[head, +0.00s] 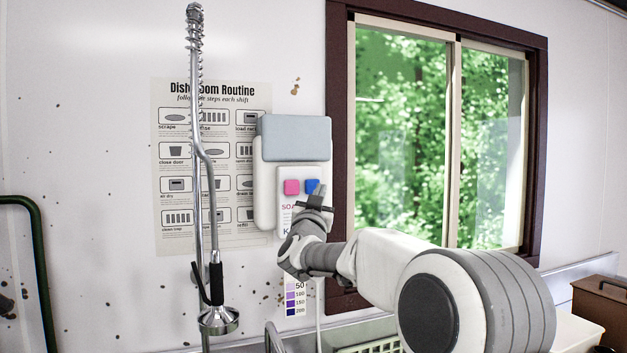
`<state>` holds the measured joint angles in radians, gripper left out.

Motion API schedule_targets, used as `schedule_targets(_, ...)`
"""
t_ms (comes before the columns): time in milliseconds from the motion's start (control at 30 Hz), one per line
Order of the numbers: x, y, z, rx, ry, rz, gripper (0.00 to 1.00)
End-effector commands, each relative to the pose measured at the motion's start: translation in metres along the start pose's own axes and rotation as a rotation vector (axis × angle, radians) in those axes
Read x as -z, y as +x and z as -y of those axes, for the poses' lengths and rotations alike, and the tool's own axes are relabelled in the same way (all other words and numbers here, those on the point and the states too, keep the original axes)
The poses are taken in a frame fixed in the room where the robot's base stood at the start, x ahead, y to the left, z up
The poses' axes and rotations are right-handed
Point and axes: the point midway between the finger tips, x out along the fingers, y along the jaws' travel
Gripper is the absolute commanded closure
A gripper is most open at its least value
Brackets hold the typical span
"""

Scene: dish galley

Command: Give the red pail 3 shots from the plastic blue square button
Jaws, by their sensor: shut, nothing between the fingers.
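I cannot tell whether the tips touch the button. The red pail is not in view.
A spring-hose tap (216,270) hangs left of the dispenser, before a wall poster (168,180). A dark-framed window (338,130) is at the right. A brown box (600,308) stands at the far right, and a green rail (42,260) at the far left.

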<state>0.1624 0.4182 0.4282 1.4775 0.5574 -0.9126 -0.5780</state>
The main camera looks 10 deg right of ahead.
Motion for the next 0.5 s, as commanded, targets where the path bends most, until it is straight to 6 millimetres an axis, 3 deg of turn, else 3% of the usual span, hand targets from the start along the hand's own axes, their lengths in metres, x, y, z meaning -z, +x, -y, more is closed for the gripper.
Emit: schedule_targets(500, -0.0058, 0.0089, 0.0051, 0.0, -0.001, 0.0, 1.0)
